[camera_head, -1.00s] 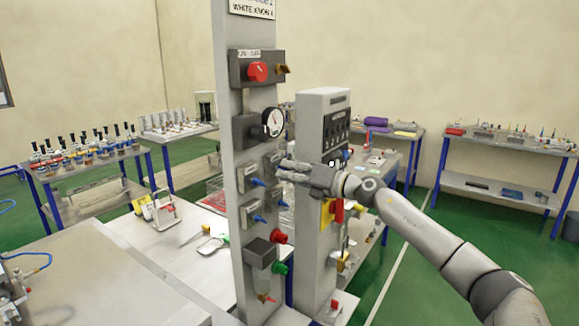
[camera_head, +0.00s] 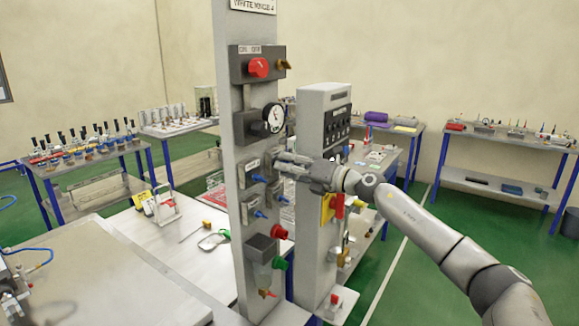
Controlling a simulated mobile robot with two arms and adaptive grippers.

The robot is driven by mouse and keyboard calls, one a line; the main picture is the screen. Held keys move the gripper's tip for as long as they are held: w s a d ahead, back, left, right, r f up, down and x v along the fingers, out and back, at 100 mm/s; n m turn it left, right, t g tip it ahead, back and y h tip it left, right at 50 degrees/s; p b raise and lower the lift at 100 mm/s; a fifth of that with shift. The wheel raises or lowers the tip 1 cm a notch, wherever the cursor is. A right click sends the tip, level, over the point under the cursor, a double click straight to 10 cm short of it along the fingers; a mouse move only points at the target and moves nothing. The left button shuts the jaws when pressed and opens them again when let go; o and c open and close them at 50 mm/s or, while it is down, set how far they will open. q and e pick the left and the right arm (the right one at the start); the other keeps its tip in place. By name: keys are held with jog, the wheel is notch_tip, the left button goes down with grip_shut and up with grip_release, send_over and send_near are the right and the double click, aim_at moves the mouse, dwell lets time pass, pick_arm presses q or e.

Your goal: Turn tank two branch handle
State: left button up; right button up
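A tall grey panel (camera_head: 228,130) carries small valve blocks with blue handles. Visible blue handles are the upper left one (camera_head: 258,178), the lower left one (camera_head: 260,214) and the lower right one (camera_head: 284,199). My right gripper (camera_head: 280,163) is at the upper right valve block, its fingers pointing left against or very near the panel. The fingers cover that block's handle, so I cannot tell whether they grip it. The labels by the handles are too small to read, so I cannot tell which is tank two's. My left gripper is not in view.
Above the handles are a round gauge (camera_head: 276,117) and a red knob (camera_head: 258,68). Red (camera_head: 279,232) and green (camera_head: 280,263) fittings stick out below. A second grey column (camera_head: 309,115) stands close behind my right gripper. A workbench (camera_head: 150,250) lies left of the panel.

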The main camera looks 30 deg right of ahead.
jog(key=shift+f, duration=0.15)
jog(key=v, duration=1.2)
dwell(0.5)
jog(key=shift+d, duration=0.1)
dwell(0.5)
